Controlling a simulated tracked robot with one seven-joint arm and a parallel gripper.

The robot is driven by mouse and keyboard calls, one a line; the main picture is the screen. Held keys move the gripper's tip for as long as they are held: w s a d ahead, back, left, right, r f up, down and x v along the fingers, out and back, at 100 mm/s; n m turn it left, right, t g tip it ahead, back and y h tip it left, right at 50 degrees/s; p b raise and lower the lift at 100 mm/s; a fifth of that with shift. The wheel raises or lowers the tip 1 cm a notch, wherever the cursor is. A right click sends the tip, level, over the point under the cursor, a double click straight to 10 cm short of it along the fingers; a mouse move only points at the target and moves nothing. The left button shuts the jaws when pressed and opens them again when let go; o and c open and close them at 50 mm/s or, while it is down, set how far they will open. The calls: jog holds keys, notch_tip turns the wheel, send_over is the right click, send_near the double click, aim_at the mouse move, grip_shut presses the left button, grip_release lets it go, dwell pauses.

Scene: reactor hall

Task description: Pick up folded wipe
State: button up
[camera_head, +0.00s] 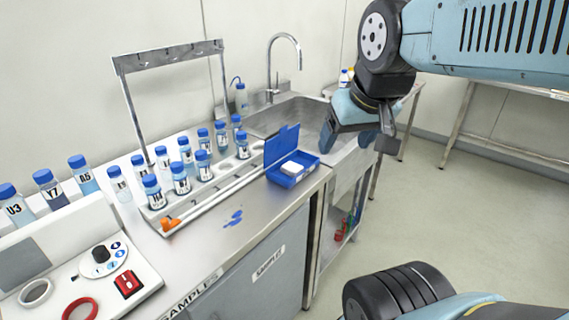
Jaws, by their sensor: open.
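A small white block, which looks like the folded wipe (292,168), lies in an open blue box (288,181). The box stands near the front edge of the steel counter, with its lid raised at the back. My gripper (354,146) is open and empty, above and to the right of the box, in front of the sink. It is apart from the wipe. Part of it is hidden behind its own wrist.
A rack of blue-capped bottles (180,180) stands left of the box, under a metal frame (133,100). A blue spill (233,218) marks the counter. A sink (290,115) with a tall tap (272,65) lies behind.

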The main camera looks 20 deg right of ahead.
dwell(0.3)
jog(key=shift+o, duration=0.5)
jog(key=n+g, duration=0.6)
jog(key=n, duration=0.1)
send_over(296, 168)
notch_tip(296, 168, down, 11)
jog(key=f, duration=0.7)
jog(key=shift+s+a+f, duration=0.2)
jog(key=shift+s+f, duration=0.05)
jog(key=shift+f, duration=0.05)
jog(key=shift+w+d+f, duration=0.1)
jog(key=shift+w+f, duration=0.05)
jog(key=shift+f, duration=1.2)
jog(key=shift+w+d+f, duration=0.1)
jog(key=shift+f, duration=1.25)
jog(key=shift+c, duration=0.3)
